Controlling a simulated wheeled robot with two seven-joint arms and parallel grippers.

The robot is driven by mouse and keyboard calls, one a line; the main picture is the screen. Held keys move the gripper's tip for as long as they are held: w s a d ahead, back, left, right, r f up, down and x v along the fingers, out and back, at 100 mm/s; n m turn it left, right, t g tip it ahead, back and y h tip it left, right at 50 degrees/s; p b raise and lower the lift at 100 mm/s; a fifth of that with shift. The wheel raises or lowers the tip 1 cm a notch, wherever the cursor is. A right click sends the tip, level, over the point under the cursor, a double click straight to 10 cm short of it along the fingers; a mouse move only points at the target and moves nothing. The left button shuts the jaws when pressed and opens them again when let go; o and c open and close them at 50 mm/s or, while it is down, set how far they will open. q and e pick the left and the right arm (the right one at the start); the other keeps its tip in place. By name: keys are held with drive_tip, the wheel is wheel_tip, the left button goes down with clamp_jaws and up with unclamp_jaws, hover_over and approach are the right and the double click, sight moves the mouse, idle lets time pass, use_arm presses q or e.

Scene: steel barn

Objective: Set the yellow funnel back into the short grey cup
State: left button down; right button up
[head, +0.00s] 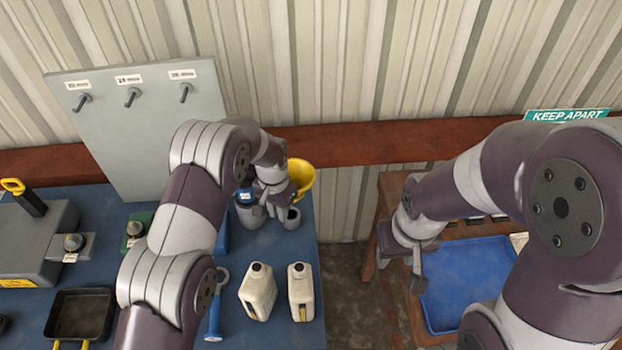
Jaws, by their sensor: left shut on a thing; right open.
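The yellow funnel (303,177) is at the back right of the blue table, partly hidden behind my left gripper. My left gripper (284,188) is shut on the funnel. The short grey cup (292,219) stands below and just in front of that gripper, near the table's right edge. Whether the funnel's lower end touches the cup is hidden. My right gripper (412,272) is open and empty, beside the left edge of a blue tray.
A grey container (252,216) with a blue item stands left of the cup. Two cream jugs (259,291) (301,292) stand in front. A grey peg board (140,120) stands behind. The blue tray (470,285) lies on a wooden stand, across a floor gap.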

use_arm(q)
drive_tip(key=shift+w+d, duration=0.15)
drive_tip(key=shift+w, duration=0.05)
drive_tip(key=shift+s+a, duration=0.2)
drive_tip(key=shift+s, duration=0.05)
drive_tip(key=f+b, duration=0.1)
drive_tip(key=a+f, duration=0.1)
drive_tip(key=f+b, duration=0.1)
drive_tip(key=f, duration=0.1)
drive_tip(key=shift+s+a+b, duration=0.25)
drive_tip(key=shift+s+b, duration=0.05)
drive_tip(key=shift+s, duration=0.1)
use_arm(e)
drive_tip(key=shift+s+a+f, duration=0.2)
drive_tip(key=shift+f, duration=0.3)
drive_tip(key=shift+s+a+f, duration=0.15)
drive_tip(key=shift+f, duration=0.35)
drive_tip(key=shift+s+a, duration=0.1)
